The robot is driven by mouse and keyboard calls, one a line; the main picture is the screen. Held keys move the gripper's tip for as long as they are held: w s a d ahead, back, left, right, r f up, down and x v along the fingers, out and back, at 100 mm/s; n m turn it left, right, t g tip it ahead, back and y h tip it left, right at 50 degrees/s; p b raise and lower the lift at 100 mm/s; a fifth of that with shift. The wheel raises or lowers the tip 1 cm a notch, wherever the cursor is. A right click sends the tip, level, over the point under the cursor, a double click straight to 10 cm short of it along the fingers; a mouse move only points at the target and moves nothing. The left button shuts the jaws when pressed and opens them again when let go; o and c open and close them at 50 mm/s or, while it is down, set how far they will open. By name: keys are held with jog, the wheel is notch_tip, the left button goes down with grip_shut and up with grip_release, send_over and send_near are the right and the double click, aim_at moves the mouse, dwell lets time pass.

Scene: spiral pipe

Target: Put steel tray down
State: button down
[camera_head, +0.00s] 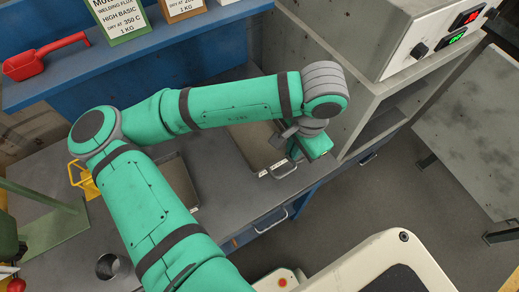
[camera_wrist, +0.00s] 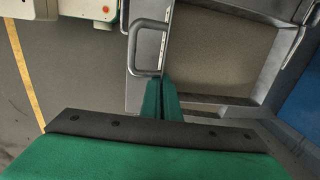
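The steel tray (camera_head: 258,148) is on the grey workbench, partly hidden by my arm, close to the cabinet on its right. In the wrist view the steel tray (camera_wrist: 225,50) shows a flat brownish-grey inside, a raised rim and a wire handle on its left side. My gripper (camera_head: 292,150) is at the right end of the tray's front side. In the wrist view my gripper's fingers (camera_wrist: 162,88) are almost together, on either side of the tray's rim just below the handle. The fingertips' contact is partly hidden. The tray looks level and at the bench surface.
Another shallow tray (camera_head: 180,182) lies on the bench to the left, partly behind my arm. A grey cabinet (camera_head: 375,110) stands right of the steel tray. A blue shelf (camera_head: 130,60) with boxes and a red scoop (camera_head: 45,57) runs along the back. A metal cup (camera_head: 108,265) stands front left.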

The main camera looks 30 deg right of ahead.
aim_at(268, 145)
jog(key=w+a+f, duration=0.1)
jog(key=w+f, duration=0.1)
jog(key=w+a+f, duration=0.1)
jog(key=w+f, duration=0.1)
jog(key=w+a+f, duration=0.1)
jog(key=w+f, duration=0.1)
jog(key=w, duration=0.1)
jog(key=shift+a, duration=0.15)
jog(key=shift+w+a+f, duration=0.3)
jog(key=shift+w+f, duration=0.25)
jog(key=shift+f, duration=1.85)
jog(key=c, duration=2)
grip_release()
